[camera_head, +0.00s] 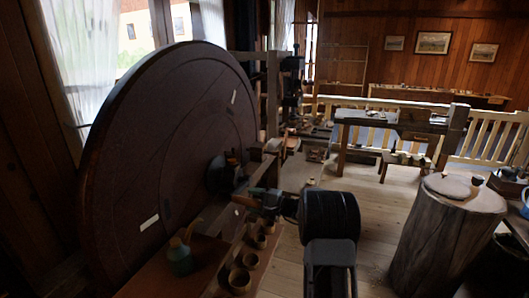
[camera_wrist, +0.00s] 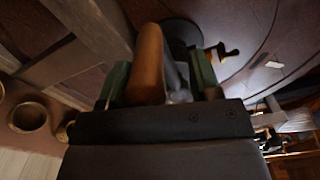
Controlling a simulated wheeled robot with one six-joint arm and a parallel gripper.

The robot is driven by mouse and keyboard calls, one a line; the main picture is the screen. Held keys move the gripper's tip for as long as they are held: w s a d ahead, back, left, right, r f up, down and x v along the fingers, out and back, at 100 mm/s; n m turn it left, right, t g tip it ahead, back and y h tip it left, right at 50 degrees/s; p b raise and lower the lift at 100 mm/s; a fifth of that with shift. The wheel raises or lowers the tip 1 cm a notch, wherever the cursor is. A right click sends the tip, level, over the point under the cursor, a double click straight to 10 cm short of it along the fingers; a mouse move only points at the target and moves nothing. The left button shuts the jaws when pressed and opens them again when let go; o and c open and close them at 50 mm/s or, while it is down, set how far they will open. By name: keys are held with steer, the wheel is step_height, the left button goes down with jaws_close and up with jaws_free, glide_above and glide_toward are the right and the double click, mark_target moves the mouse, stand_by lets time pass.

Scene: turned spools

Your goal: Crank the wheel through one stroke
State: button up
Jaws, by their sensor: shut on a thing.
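The large dark brown wheel (camera_head: 150,150) stands upright at the left of the head view, with pale marks on its face. Its dark hub (camera_head: 222,176) faces my arm. Part of the wheel also shows at the upper right of the wrist view (camera_wrist: 285,35). My gripper (camera_head: 262,196) is beside the hub, at the wheel's right. In the wrist view its green-padded fingers (camera_wrist: 162,88) are shut on a rounded wooden handle (camera_wrist: 150,62). How the handle joins the wheel is hidden.
A greenish oil can (camera_head: 181,256) and several small turned wooden cups (camera_head: 240,281) stand on the bench below the wheel. Wooden beams run close to my gripper. A stump (camera_head: 445,235) stands at the right. Plank floor (camera_head: 375,215) is open between it and my arm.

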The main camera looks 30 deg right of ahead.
steer(key=w+d+r+m+p, duration=0.3)
steer(key=r+m+p, duration=0.2)
steer(key=r, duration=0.1)
steer(key=w+d+r+m+p, duration=0.3)
steer(key=w+r+m+p, duration=0.1)
steer(key=r+m+p, duration=0.1)
steer(key=shift+w+d+r+m, duration=0.3)
steer(key=shift+r+m, duration=0.2)
steer(key=shift+m, duration=0.2)
steer(key=shift+s+a+y, duration=0.15)
steer(key=shift+s+y, duration=0.15)
stand_by(0.3)
steer(key=shift+r, duration=0.1)
steer(key=v, duration=1)
steer(key=shift+d+b, duration=0.3)
steer(key=shift+b, duration=0.05)
stand_by(0.7)
